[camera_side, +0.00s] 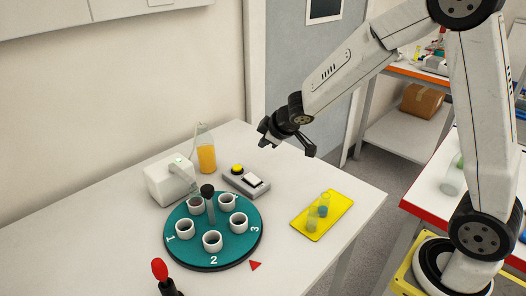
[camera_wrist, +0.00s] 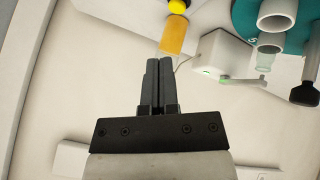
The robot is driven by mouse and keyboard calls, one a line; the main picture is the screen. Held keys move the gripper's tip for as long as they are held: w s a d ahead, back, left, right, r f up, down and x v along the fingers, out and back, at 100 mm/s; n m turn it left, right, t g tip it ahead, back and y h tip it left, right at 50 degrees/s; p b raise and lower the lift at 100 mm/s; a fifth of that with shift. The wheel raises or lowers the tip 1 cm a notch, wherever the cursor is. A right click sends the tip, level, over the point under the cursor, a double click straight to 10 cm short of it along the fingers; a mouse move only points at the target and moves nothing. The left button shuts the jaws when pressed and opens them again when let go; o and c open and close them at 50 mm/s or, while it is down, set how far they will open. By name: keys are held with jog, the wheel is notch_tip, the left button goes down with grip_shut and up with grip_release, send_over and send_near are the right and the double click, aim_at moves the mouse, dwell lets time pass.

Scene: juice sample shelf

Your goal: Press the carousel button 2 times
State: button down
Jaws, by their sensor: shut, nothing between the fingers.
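A grey control box (camera_side: 238,180) lies on the white table behind the carousel. It carries a round yellow button (camera_side: 237,169) and a square white key (camera_side: 254,181). The yellow button also shows at the top edge of the wrist view (camera_wrist: 177,6). The teal round carousel (camera_side: 187,246) holds several white cups and bears the numbers 1, 2 and 3, with 2 at the front. My gripper (camera_side: 267,141) is in the air above and behind the control box, apart from it. Its two fingers are shut together and empty in the wrist view (camera_wrist: 158,63).
A bottle of orange juice (camera_side: 206,158) and a white dispenser (camera_side: 169,184) stand beside the box. A black-knobbed post (camera_side: 208,192) rises from the carousel. A yellow tray (camera_side: 335,211) holds small vials at right. A red-topped black object (camera_side: 160,270) is in front.

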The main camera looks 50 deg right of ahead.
aim_at(240, 167)
jog(key=w+a+n+t+y, duration=0.1)
jog(key=w+n+y, duration=0.1)
jog(key=w+n, duration=0.3)
jog(key=shift+w+a+y, duration=0.25)
jog(key=shift+w+y, duration=0.05)
jog(key=shift+w, duration=1.7)
jog(key=shift+f, duration=0.1)
jog(key=shift+f, duration=0.3)
jog(key=shift+f, duration=4.1)
jog(key=shift+f, duration=1)
jog(key=shift+r, duration=0.95)
